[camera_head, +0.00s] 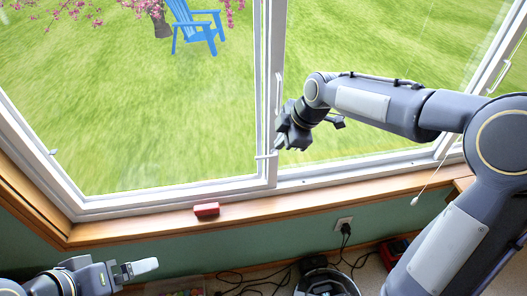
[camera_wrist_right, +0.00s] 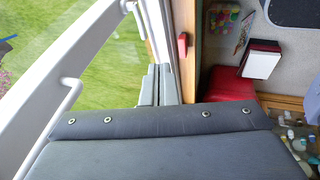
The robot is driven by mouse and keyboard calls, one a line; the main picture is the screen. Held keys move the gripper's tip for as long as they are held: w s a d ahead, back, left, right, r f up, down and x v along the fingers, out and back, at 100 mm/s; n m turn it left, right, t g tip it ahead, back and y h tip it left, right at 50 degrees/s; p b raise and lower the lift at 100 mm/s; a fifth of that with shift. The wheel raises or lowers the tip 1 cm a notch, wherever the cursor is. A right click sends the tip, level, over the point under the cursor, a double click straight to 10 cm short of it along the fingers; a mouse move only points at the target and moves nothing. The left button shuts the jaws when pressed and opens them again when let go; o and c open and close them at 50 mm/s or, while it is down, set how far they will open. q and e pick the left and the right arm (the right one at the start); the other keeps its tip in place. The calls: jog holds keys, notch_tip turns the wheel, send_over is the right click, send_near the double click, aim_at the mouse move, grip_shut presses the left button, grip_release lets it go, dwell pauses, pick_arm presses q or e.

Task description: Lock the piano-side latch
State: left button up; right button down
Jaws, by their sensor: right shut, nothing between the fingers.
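A tall white window fills the upper part of the head view. A small white latch (camera_head: 265,156) sits low on its middle upright, and a white bar handle (camera_head: 278,95) is higher on that upright. My right gripper (camera_head: 280,143) is shut and empty, just right of the upright and close to the small latch; I cannot tell whether it touches. In the right wrist view, the gripper fingers (camera_wrist_right: 156,86) are together beside the white frame, and a white handle (camera_wrist_right: 66,105) shows at left. My left gripper (camera_head: 142,267) is low at left, away from the window; its jaw state is unclear.
A red block (camera_head: 206,209) lies on the wooden sill (camera_head: 130,228). Another small catch (camera_head: 53,152) is on the left frame. A pull cord (camera_head: 415,200) hangs at right. Cables and a dark round device (camera_head: 326,283) lie below the sill. A red seat (camera_wrist_right: 225,84) shows in the wrist view.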

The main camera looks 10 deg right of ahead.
send_near(266, 157)
jog(key=s+a+f, duration=0.2)
jog(key=a+f, duration=0.1)
jog(key=a, duration=0.1)
jog(key=w+f, duration=0.1)
jog(key=w+f+p, duration=0.1)
jog(key=w, duration=0.1)
jog(key=shift+w+d+f, duration=0.25)
jog(key=shift+w+f, duration=0.05)
jog(key=shift+f, duration=0.1)
jog(key=shift+a+f, duration=0.25)
dwell(0.9)
